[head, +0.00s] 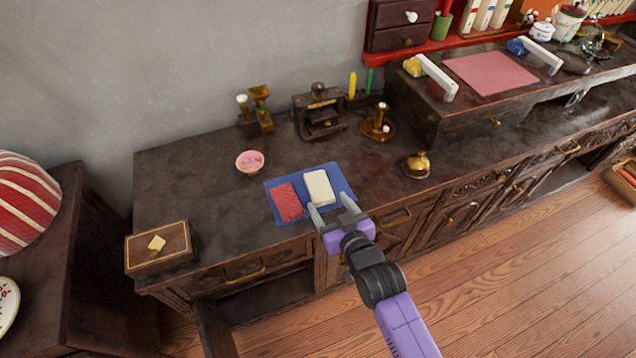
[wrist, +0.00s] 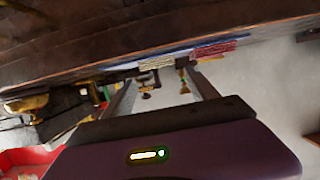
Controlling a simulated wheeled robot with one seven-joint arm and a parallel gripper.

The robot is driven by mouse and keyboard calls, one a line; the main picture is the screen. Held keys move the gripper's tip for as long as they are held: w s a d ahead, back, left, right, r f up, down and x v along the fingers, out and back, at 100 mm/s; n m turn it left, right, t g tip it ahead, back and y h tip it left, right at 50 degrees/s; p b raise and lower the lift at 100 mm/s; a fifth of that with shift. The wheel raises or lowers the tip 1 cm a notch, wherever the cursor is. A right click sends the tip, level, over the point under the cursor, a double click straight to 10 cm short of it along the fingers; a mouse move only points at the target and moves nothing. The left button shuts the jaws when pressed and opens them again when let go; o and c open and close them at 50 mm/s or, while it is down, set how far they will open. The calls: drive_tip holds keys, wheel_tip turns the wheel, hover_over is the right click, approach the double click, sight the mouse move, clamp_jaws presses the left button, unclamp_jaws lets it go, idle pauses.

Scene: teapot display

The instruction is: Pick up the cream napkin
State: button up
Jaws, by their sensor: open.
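The cream napkin (head: 319,187) is a folded rectangle lying on a blue mat (head: 270,184) on the dark wooden counter. A red napkin (head: 288,201) lies beside it to the left. My gripper (head: 331,212) is open and empty, its fingers reaching over the front part of the mat, close to the cream napkin's near end. In the wrist view, which is turned over, the cream napkin (wrist: 157,62) shows edge-on beyond the fingers (wrist: 160,92), with the red napkin (wrist: 215,49) to its right. I cannot tell whether a finger touches the cream napkin.
A pink bowl (head: 250,161) stands behind the mat to the left. A brass bell (head: 417,165) and a brass candle holder (head: 378,124) stand to the right. A wooden box (head: 158,246) sits at the counter's left front corner. The counter left of the mat is clear.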

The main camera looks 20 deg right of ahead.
sight(319, 187)
drive_tip(key=x, duration=0.6)
drive_tip(key=shift+w+d, duration=0.2)
drive_tip(key=shift+w, duration=0.1)
drive_tip(key=shift+c, duration=0.5)
drive_tip(key=c, duration=1.1)
